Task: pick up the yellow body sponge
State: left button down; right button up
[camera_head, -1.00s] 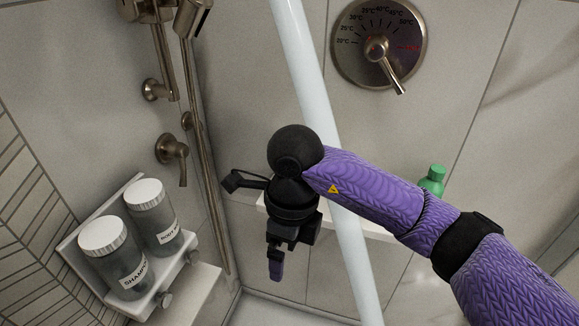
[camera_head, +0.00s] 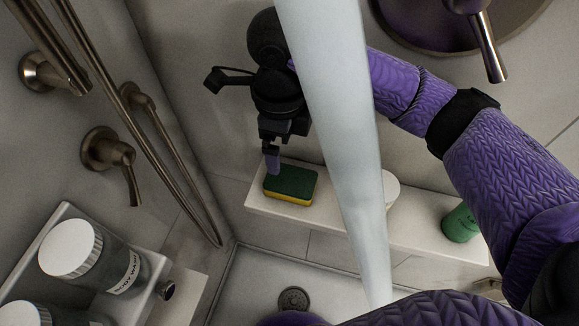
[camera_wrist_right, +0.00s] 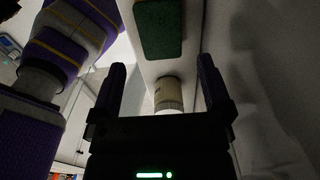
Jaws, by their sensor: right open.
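The yellow body sponge (camera_head: 291,185) lies on the wall ledge (camera_head: 340,221) with its green scouring side up and its yellow layer underneath. My right gripper (camera_head: 273,158) is just above and behind the sponge's left end, with its finger pointing down. In the right wrist view, the sponge's green face (camera_wrist_right: 158,28) is at the top, beyond the two spread fingers (camera_wrist_right: 162,70). The right gripper is open and nothing is between its fingertips. Whether a finger touches the sponge is unclear. My left gripper is out of view.
A pale pole (camera_head: 335,130) crosses in front of my right arm. A white-lidded jar (camera_head: 390,187) and a green bottle (camera_head: 461,222) stand further right on the ledge. Bottles (camera_head: 72,249) stand in a holder at lower left. A shower rail and valve handle (camera_head: 113,153) are at left.

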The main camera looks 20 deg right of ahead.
aim_at(283, 177)
notch_tip(283, 177, down, 8)
jog(key=b, duration=0.3)
jog(key=shift+s+f, duration=0.15)
jog(key=shift+f, duration=0.4)
jog(key=shift+r, duration=0.15)
jog(key=c, duration=0.7)
jog(key=shift+c, duration=1.1)
notch_tip(283, 177, up, 10)
jog(key=p, duration=0.3)
jog(key=shift+p, duration=0.4)
